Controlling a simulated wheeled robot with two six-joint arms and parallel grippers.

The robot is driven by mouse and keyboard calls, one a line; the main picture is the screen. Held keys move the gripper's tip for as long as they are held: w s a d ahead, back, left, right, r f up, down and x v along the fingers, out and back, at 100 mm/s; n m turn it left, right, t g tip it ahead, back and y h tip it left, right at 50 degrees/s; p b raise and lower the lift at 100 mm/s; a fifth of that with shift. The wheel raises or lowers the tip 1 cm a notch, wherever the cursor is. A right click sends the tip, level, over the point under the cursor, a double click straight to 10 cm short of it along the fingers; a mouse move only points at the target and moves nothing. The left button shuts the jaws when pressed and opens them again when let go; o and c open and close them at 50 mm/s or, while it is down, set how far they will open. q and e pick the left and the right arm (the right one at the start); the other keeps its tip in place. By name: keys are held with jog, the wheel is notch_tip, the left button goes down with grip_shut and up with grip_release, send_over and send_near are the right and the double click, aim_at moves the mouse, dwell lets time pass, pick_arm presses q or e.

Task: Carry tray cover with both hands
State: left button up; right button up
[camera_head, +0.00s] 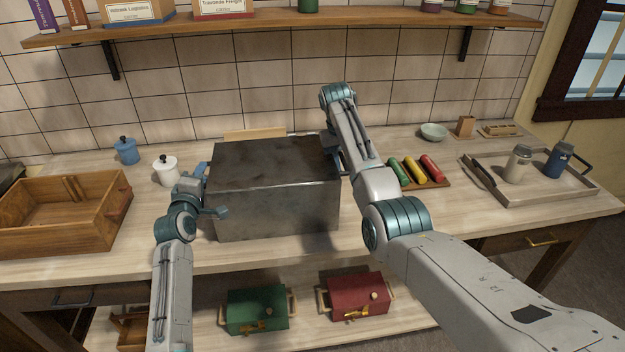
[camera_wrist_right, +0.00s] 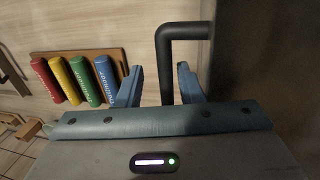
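The tray cover is a big dark grey metal box (camera_head: 275,190) on the counter. My left gripper (camera_head: 209,190) is at its left side with its blue fingers spread apart; a handle on that side cannot be made out. My right gripper (camera_head: 333,150) is at its right side, mostly hidden behind my arm. In the right wrist view the cover's side (camera_wrist_right: 262,60) fills the right, and its black bent handle (camera_wrist_right: 167,65) runs between the open fingers of my right gripper (camera_wrist_right: 158,75), with gaps on both sides.
A wooden crate (camera_head: 60,238) and white jar (camera_head: 166,170) stand left of the cover. Coloured rolls (camera_head: 415,171) lie on a board to the right, before a tray with two shakers (camera_head: 518,164). A shelf (camera_head: 290,22) runs above. Green and red boxes (camera_head: 256,309) sit below.

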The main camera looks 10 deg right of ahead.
pick_arm(q)
jog(key=s+a, duration=0.2)
jog(key=s, duration=0.9)
jog(key=shift+s+r, duration=0.15)
jog(key=shift+s, duration=0.25)
pick_arm(e)
notch_tip(320, 180, up, 12)
jog(key=a, duration=0.2)
jog(key=shift+a+f, duration=0.15)
jog(key=shift+a, duration=0.05)
